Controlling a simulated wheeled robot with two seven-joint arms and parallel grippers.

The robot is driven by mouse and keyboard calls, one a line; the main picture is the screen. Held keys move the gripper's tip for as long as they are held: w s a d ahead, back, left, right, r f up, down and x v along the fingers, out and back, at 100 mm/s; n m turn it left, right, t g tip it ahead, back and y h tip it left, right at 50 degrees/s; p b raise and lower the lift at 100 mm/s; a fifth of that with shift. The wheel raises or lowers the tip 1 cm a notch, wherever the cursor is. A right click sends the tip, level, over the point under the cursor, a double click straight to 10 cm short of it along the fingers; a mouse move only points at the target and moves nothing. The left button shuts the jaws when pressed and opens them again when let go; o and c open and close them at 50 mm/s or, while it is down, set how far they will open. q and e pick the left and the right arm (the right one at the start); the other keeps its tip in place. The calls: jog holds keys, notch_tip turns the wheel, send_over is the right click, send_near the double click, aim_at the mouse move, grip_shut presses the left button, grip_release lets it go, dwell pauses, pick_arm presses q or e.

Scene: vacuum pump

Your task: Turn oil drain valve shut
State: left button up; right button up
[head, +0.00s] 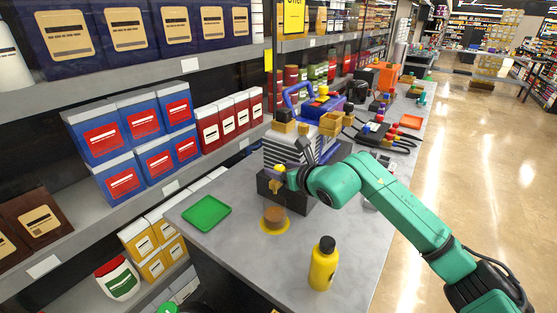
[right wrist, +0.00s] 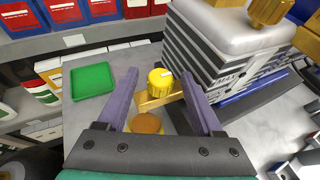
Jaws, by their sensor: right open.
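The vacuum pump (head: 290,150) stands on the grey bench, with a ribbed grey body and a blue handle. Its oil drain valve has a yellow knob (head: 279,168), with a pale mark on top, and a brass body low on the pump's near side. In the right wrist view the yellow knob (right wrist: 160,78) sits between the two fingers of my right gripper (right wrist: 160,84), with space on both sides. The gripper is open and holds nothing. In the head view the right gripper (head: 291,179) is beside the valve, its fingers partly hidden.
A brown round cup on a yellow disc (head: 274,226) stands below the valve. A green tray (head: 205,213) lies left and a yellow bottle (head: 323,265) stands at the front right. Shelves line the left; several tools crowd the bench behind. The bench front is mostly clear.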

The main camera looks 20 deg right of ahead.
jog(key=shift+w+a+f, duration=0.15)
jog(key=shift+w+f, duration=0.05)
jog(key=shift+w, duration=0.45)
pick_arm(q)
jog(key=shift+w+r, duration=0.4)
jog(key=shift+w, duration=0.15)
pick_arm(e)
jog(key=shift+f, duration=0.1)
